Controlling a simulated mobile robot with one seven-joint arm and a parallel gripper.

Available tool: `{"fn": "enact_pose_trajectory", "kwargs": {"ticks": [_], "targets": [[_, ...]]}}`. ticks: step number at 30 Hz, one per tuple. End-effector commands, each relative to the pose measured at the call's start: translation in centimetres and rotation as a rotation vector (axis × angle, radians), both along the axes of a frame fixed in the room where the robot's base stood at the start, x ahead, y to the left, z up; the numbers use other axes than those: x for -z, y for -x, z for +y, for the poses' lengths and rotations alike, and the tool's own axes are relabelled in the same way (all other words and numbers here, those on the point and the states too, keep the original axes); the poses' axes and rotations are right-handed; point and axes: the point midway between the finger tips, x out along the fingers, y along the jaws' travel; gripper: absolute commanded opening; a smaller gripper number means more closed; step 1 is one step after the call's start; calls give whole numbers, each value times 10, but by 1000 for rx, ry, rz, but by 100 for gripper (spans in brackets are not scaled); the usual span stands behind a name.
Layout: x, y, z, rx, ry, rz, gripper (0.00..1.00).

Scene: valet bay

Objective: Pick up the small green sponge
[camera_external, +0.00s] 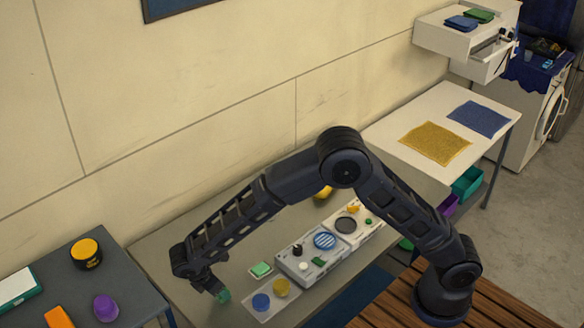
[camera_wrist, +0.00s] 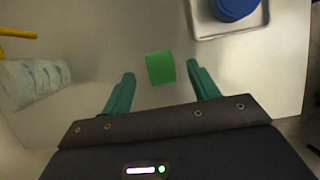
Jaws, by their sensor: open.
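The small green sponge (camera_wrist: 160,67) shows in the wrist view as a bright green block on the grey tabletop. It lies just ahead of my gripper (camera_wrist: 161,86), roughly midway between the two teal fingertips, with a gap on both sides. My gripper is open and holds nothing. In the external view my gripper (camera_external: 220,294) hangs low over the grey table, left of a tray with round things. A green patch shows at its tip, and I cannot tell sponge from fingers there.
A pale tray (camera_wrist: 238,32) with a blue round thing (camera_wrist: 233,8) is close on the right in the wrist view. A crumpled pale packet (camera_wrist: 35,83) lies at left.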

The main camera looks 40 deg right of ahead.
Motion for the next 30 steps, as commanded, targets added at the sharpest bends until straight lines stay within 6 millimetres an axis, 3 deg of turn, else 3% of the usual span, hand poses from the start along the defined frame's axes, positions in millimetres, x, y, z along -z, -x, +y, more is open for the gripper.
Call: {"fn": "enact_pose_trajectory", "kwargs": {"ticks": [6,14,15,22,30], "targets": [[28,1,-11,1,3,2,60],[33,1,-13,0,1,0,60],[33,1,-13,0,1,0,58],[33,1,-13,0,1,0,13],[32,1,-13,0,0,0,12]]}}
